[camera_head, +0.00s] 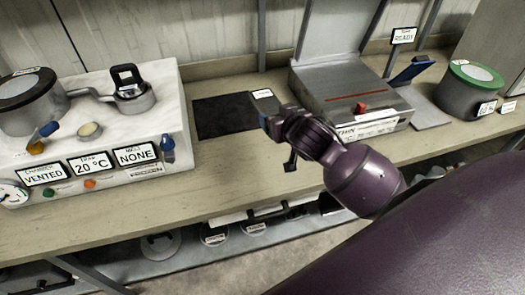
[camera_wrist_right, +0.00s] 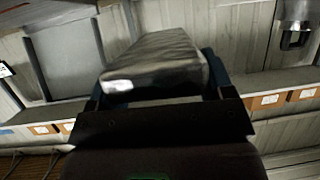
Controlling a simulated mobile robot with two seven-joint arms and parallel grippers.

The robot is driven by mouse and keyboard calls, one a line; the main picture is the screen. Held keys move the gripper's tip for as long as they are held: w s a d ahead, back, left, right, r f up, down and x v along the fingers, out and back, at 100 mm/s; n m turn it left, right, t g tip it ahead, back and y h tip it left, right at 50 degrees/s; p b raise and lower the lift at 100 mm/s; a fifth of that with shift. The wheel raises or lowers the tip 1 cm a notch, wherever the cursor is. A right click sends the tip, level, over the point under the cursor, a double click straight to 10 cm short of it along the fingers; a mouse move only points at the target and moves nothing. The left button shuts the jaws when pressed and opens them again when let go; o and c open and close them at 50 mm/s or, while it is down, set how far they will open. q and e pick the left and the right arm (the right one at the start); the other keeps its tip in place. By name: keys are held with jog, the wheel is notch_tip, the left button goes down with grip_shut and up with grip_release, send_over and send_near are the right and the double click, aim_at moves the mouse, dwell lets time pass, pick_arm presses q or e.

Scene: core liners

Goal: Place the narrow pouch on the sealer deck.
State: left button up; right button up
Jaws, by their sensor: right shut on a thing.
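My right gripper (camera_head: 268,120) is shut on a narrow grey pouch (camera_wrist_right: 155,65), which lies between its two fingers in the right wrist view. In the head view a small part of the pouch (camera_head: 264,98) shows beyond the fingers, above the bench near the right end of a black mat. The sealer (camera_head: 345,78) is a grey metal unit to the right of the gripper, with a flat top deck, a dark red strip and a red knob. The pouch is apart from the sealer. My left gripper is not in view.
A black mat (camera_head: 215,118) lies on the wooden bench (camera_head: 225,165). A white unit (camera_head: 160,90) with dials and displays stands at left. A blue-faced panel (camera_head: 410,72), a sign reading READY (camera_head: 403,36) and a green-rimmed canister (camera_head: 468,90) stand at right.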

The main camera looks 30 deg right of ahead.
jog(key=shift+w+d, duration=0.2)
jog(key=shift+a, duration=0.1)
jog(key=b, duration=0.2)
send_over(275, 172)
notch_tip(275, 172, down, 15)
jog(key=shift+f, duration=2.3)
